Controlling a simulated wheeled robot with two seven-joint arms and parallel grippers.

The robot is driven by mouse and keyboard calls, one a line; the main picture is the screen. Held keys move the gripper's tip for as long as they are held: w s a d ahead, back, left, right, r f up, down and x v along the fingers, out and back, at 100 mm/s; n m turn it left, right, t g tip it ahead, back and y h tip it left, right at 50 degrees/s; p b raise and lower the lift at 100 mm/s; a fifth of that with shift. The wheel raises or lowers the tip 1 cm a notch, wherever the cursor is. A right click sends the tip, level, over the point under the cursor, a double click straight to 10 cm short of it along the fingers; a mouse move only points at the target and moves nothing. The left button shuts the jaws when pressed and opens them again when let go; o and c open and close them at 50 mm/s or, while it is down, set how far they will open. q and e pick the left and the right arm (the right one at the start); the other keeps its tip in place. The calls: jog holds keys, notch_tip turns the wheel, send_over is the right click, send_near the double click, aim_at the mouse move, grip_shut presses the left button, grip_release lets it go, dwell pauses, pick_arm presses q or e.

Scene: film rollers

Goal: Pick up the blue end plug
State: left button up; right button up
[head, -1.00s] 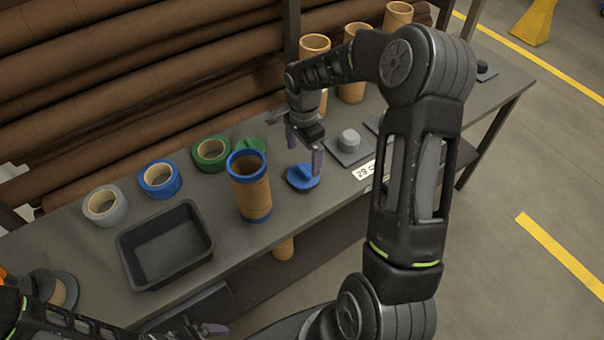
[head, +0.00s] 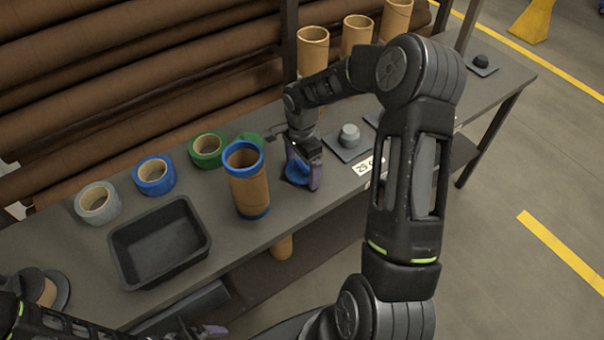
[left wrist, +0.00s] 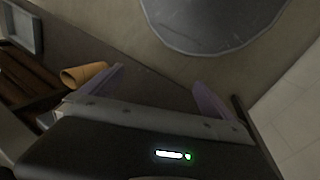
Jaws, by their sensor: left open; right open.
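The blue end plug (head: 297,173) lies on the grey table, right of a cardboard tube with blue bands (head: 249,182). My right gripper (head: 302,176) is open, pointing down at the plug. Its fingers partly hide the plug, one at the plug's right side; I cannot tell whether they touch it. My left gripper is low at the bottom of the head view (head: 205,331), away from the plug. In the left wrist view its two purple fingers (left wrist: 160,92) are apart with nothing between them.
A black tray (head: 160,243) stands left of the banded tube. Grey, blue and green tape rolls (head: 154,176) line the back. A grey plug on a square plate (head: 349,137) sits right of my right gripper. Plain cardboard tubes (head: 313,52) stand behind. Large brown rolls (head: 130,90) back the table.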

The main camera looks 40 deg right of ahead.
aim_at(302, 165)
jog(key=shift+c, duration=0.4)
jog(key=c, duration=1)
notch_tip(302, 165, up, 10)
jog(key=p, duration=0.5)
dwell(0.5)
